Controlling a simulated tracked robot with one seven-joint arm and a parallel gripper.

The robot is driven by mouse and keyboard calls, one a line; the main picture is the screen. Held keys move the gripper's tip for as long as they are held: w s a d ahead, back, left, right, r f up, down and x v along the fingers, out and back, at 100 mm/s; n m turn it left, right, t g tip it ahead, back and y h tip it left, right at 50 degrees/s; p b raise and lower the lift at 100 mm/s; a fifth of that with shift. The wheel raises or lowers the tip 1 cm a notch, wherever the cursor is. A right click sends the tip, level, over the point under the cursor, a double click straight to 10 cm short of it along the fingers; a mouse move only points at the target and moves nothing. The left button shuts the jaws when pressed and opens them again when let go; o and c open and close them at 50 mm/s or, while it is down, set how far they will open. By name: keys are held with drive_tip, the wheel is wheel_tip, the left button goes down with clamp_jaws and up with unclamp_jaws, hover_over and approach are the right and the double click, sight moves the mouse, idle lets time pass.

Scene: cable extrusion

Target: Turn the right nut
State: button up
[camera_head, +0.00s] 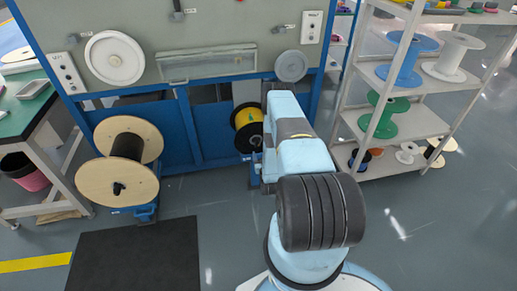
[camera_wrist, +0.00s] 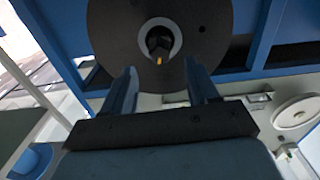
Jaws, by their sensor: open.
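In the wrist view, a dark round spool flange (camera_wrist: 205,42) fills the upper middle, with a light grey ring at its centre. A dark nut (camera_wrist: 158,38) with a small yellow mark sits inside that ring. My gripper (camera_wrist: 161,72) is open, with one finger on each side below the ring. Nothing is between the fingers, and they look apart from the nut. In the head view, the right spool (camera_head: 246,127), black with yellow winding, is partly behind my arm.
A wooden-flanged spool (camera_head: 118,178) with black winding stands at the left of the blue machine frame (camera_head: 190,125). A shelf rack (camera_head: 405,128) with coloured spools stands close on the right. A dark mat (camera_head: 140,255) lies on open floor at the front left.

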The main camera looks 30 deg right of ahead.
sight(258, 146)
drive_tip(key=shift+x, duration=2.95)
drive_tip(key=shift+c, duration=0.3)
drive_tip(key=c, duration=1)
drive_tip(key=shift+f+n, duration=0.1)
drive_tip(key=shift+n, duration=1.6)
drive_tip(key=shift+s, duration=0.1)
drive_tip(key=o, duration=1.1)
drive_tip(key=shift+c, duration=0.2)
drive_tip(key=v, duration=1.3)
drive_tip(key=shift+s+a, duration=0.15)
drive_tip(key=shift+s, duration=0.2)
drive_tip(key=shift+w, duration=0.1)
